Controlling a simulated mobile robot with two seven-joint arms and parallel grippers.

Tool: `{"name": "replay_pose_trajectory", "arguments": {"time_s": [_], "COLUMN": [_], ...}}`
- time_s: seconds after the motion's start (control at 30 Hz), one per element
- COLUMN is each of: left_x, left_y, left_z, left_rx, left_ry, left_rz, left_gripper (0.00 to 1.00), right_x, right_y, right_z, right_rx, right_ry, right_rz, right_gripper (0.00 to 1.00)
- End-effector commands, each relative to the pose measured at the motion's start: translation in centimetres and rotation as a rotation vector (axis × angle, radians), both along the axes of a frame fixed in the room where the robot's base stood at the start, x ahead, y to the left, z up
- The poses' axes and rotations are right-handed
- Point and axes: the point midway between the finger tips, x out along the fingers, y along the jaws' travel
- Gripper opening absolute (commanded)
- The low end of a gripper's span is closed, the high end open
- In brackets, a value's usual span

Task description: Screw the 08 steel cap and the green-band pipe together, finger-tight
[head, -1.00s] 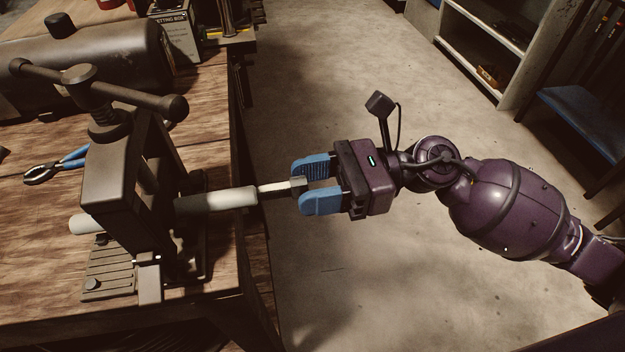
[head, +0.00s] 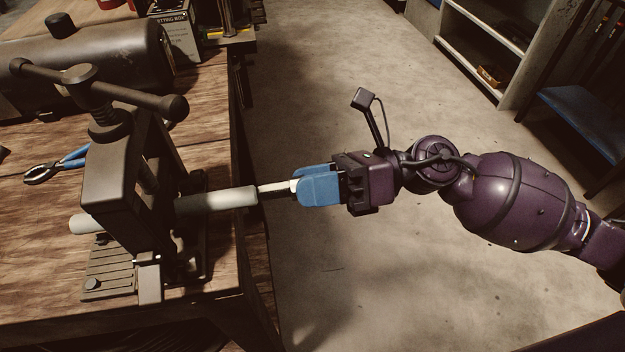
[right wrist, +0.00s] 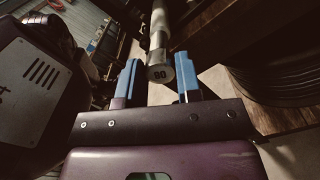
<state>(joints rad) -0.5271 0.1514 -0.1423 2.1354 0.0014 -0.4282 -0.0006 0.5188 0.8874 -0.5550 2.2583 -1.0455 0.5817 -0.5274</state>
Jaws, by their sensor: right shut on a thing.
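The pipe (head: 216,202) is a pale tube clamped level in a dark bench vise (head: 125,180); its far end sticks out on the left. A green band cannot be made out. A narrower dark and whitish section (head: 274,190) runs from the pipe to my right gripper (head: 318,185). The blue fingers are shut on the cap and cover it in the head view. In the right wrist view, the cap's round end face (right wrist: 160,73), with its number upside down, lies between the fingers, in line with the pipe (right wrist: 160,20). My left gripper is not in view.
The vise stands at the edge of the wooden workbench (head: 40,265). Blue-handled pliers (head: 60,163) and a dark tank (head: 90,60) lie behind it. Open floor (head: 330,110) is right of the bench. A shelf (head: 485,45) stands at the upper right.

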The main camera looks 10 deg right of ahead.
Motion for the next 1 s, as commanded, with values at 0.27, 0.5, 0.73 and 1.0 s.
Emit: {"name": "replay_pose_trajectory", "arguments": {"time_s": [0.27, 0.5, 0.73, 1.0], "left_x": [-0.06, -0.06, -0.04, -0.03], "left_y": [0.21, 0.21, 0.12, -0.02], "left_z": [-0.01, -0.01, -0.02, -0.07], "left_rx": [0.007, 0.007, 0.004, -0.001], "left_ry": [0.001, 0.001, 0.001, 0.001], "left_rz": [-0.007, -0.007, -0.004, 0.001], "left_gripper": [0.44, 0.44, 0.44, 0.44], "right_x": [0.03, 0.0, -0.01, 0.01], "right_y": [0.04, 0.11, 0.11, -0.26], "right_z": [0.02, 0.0, 0.01, -0.06], "right_rx": [-0.001, 0.003, 0.003, 0.003], "right_ry": [0.451, 0.762, 0.756, 0.757], "right_rz": [0.0, 0.001, 0.001, -0.001], "right_gripper": [0.06, 0.41, 0.62, 0.62]}}
